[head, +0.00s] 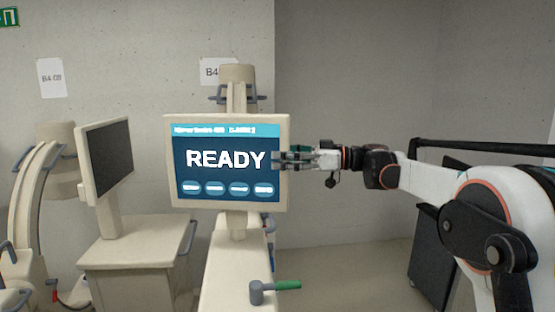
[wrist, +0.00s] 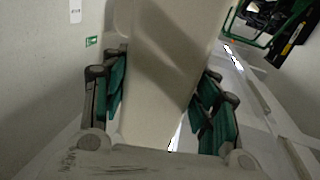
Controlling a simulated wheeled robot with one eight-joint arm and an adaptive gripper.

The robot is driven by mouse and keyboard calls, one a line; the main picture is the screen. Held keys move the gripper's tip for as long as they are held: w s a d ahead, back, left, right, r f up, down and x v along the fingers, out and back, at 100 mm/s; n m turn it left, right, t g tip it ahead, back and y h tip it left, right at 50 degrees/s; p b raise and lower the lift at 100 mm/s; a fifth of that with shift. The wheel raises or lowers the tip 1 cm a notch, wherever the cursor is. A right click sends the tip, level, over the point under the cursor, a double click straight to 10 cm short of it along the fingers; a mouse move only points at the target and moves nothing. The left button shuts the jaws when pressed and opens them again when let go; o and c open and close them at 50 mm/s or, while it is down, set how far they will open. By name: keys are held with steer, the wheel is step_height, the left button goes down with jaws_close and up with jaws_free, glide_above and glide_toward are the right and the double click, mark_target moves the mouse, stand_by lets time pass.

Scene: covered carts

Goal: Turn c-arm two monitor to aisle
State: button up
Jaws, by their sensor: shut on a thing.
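A cream-framed monitor (head: 226,207) stands in the middle of the head view on a post above a cart. Its lit blue screen faces me and reads READY. The small header text above is too blurred to read surely. My gripper (head: 287,160) reaches in from the right and is shut on the monitor's right edge, with fingers showing in front of the screen. In the wrist view, the cream monitor housing (wrist: 165,70) lies between the green-padded fingers of my gripper (wrist: 160,110). The far fingers are partly hidden behind the monitor in the head view.
A second monitor (head: 108,158) with a dark screen stands at left on its cart (head: 135,252), beside a cream C-arm (head: 38,195). A green-handled lever (head: 275,286) sticks out below the lit monitor. A dark cart (head: 434,260) stands at right. Floor between is clear.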

steer(key=shift+o, duration=0.6)
steer(key=shift+w+d+r+t, duration=0.15)
steer(key=shift+w+d, duration=0.2)
steer(key=shift+w, duration=0.4)
steer(key=shift+w+d+r+t, duration=0.15)
steer(key=shift+w+d, duration=0.2)
steer(key=shift+w, duration=0.35)
steer(key=o, duration=1.4)
steer(key=shift+w+a+f, duration=0.1)
steer(key=shift+f, duration=0.15)
steer(key=shift+w, duration=0.1)
